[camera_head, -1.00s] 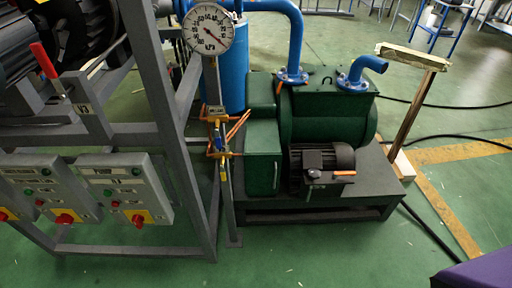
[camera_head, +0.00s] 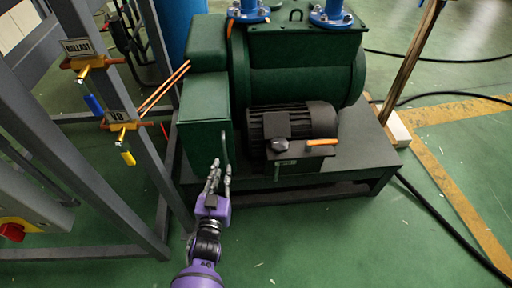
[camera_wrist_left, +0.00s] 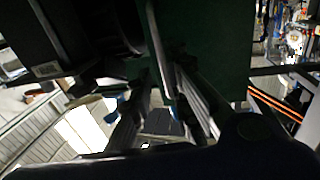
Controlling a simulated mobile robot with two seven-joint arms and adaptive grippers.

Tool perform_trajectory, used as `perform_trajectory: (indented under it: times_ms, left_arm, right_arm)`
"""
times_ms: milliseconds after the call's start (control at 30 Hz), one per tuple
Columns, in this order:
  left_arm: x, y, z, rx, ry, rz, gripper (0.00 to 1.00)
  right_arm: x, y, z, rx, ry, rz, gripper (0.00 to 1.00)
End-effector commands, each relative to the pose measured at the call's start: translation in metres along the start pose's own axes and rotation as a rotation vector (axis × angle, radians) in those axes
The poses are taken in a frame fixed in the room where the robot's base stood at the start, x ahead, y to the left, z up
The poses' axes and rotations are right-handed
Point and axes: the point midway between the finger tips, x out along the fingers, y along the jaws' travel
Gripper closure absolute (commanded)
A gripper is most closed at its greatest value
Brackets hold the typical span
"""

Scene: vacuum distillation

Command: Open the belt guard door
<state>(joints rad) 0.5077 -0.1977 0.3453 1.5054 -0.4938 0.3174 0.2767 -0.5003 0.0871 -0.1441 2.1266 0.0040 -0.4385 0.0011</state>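The belt guard door (camera_head: 205,145) is the green panel on the left end of the green pump, and it looks closed. Its thin upright handle (camera_head: 225,148) is near the door's right edge. My left gripper (camera_head: 221,168) is at the lower part of the handle, with its fingers spread and pointing towards the door. In the left wrist view, a pale bar that looks like the handle (camera_wrist_left: 157,50) runs down towards the space between the fingertips. I cannot tell whether the fingers touch it. My right gripper is not in view.
A black motor (camera_head: 290,122) with an orange lever (camera_head: 322,142) sits right of the door. A grey frame post (camera_head: 150,180) with valves labelled BALLAST and V9 stands to the left. A dark base (camera_head: 345,170) carries the pump. Green floor in front is clear.

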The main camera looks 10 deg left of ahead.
Motion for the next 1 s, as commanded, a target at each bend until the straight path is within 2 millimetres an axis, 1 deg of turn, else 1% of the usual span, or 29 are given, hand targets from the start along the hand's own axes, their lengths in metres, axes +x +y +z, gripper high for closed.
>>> perform_trajectory:
  times_ms: [67,167,400,533,700,933,1000]
  left_arm:
    - [0.003,0.002,-0.006,-0.008,0.023,0.008,0.83]
    - [0.014,0.002,-0.006,-0.014,0.024,0.010,0.83]
    - [0.053,0.003,-0.006,-0.015,0.022,0.009,0.83]
    - [0.069,0.002,-0.006,-0.014,0.021,0.009,0.83]
    - [0.077,0.002,-0.007,-0.015,0.021,0.008,0.83]
    - [0.078,0.002,-0.007,-0.015,0.020,0.008,0.83]
    - [0.078,0.002,-0.007,-0.015,0.020,0.008,0.92]
  right_arm:
    - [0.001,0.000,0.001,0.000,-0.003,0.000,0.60]
    - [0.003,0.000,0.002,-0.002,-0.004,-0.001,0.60]
    - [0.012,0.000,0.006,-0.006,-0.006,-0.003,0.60]
    - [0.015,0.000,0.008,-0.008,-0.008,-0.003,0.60]
    - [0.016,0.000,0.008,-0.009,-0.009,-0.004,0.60]
    - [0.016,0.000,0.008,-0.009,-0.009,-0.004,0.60]
    - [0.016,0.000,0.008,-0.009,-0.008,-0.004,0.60]
